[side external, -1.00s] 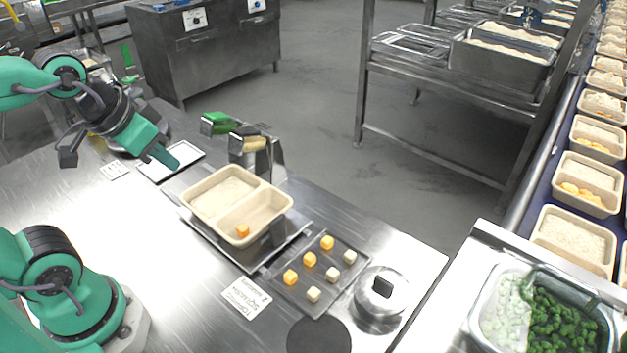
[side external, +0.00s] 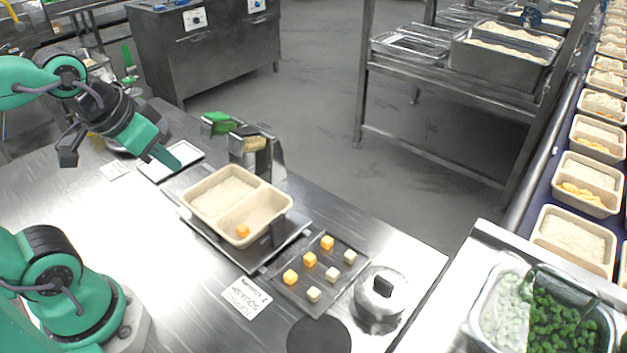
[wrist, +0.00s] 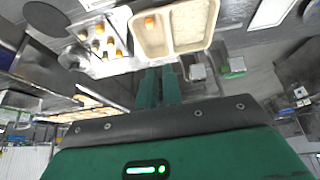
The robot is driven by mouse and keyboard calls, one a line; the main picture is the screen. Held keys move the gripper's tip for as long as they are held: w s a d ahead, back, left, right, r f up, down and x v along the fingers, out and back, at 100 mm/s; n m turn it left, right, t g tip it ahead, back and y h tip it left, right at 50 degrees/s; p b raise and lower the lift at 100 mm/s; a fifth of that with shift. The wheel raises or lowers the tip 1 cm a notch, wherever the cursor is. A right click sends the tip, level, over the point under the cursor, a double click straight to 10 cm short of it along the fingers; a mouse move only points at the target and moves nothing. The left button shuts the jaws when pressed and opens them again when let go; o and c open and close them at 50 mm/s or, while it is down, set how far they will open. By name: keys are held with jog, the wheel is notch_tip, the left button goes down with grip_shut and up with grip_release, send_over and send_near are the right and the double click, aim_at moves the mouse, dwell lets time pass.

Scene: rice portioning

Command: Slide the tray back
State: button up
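A beige two-compartment tray (side external: 224,224) sits on a flat metal plate (side external: 245,262) in the middle of the bench. One orange cube (side external: 242,231) lies in its nearer compartment; the other compartment has a pale fill that looks like rice. The tray also shows at the top of the wrist view (wrist: 192,50). My gripper (side external: 172,158) is to the left of the tray in the side view, apart from it, above a small white-topped pad (side external: 194,153). In the wrist view its two green fingers (wrist: 160,86) lie side by side, nearly touching, with nothing visible between them.
A dark mat with several orange and pale cubes (side external: 310,259) lies right of the tray, beside a lidded metal pot (side external: 378,296).

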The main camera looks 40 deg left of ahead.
jog(key=shift+o, duration=0.9)
jog(key=g, duration=0.6)
send_over(277, 218)
jog(key=shift+f, duration=6.55)
jog(key=shift+f, duration=0.1)
jog(key=shift+f, duration=3.8)
jog(key=shift+c, duration=0.4)
grip_shut()
